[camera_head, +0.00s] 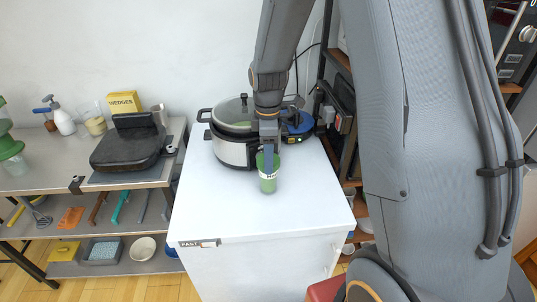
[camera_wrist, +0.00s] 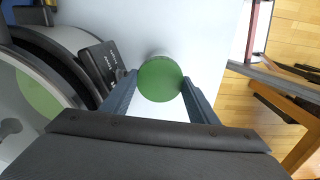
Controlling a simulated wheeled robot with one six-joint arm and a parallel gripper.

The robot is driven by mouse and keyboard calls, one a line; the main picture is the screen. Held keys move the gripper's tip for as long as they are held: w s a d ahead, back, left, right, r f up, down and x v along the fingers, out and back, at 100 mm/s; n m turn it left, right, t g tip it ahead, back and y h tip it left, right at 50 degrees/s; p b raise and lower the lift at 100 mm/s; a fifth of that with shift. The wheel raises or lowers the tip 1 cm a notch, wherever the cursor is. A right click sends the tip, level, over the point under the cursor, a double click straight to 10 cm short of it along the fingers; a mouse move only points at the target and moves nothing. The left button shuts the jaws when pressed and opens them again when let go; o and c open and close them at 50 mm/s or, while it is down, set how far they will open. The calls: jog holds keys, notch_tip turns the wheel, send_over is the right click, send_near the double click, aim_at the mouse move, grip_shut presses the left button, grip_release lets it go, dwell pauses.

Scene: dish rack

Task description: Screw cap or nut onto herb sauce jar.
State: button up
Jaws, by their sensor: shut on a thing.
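The herb sauce jar (camera_head: 268,184) stands upright on the white worktop, green with a pale label band. My gripper (camera_head: 268,158) points down over it from above. A round green cap (camera_wrist: 160,76) shows between the two fingers in the wrist view, and the fingers touch it on both sides. My gripper (camera_wrist: 160,84) is shut on the cap. The cap is right at the top of the jar. The jar's body is hidden below the cap in the wrist view, and I cannot tell whether the threads are engaged.
A multicooker (camera_head: 234,151) with a glass lid stands close behind and left of the jar. A black grill (camera_head: 128,148) sits on the side table at left. A dark shelf rack (camera_head: 343,155) borders the worktop at right. The worktop front (camera_head: 255,222) is clear.

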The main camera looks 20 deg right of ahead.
jog(key=shift+m, duration=0.6)
jog(key=m+p, duration=0.1)
jog(key=m, duration=0.2)
jog(key=shift+s+m, duration=0.1)
jog(key=shift+m, duration=0.7)
jog(key=shift+p, duration=0.3)
jog(key=m+p, duration=0.1)
jog(key=m, duration=0.3)
jog(key=shift+m, duration=0.3)
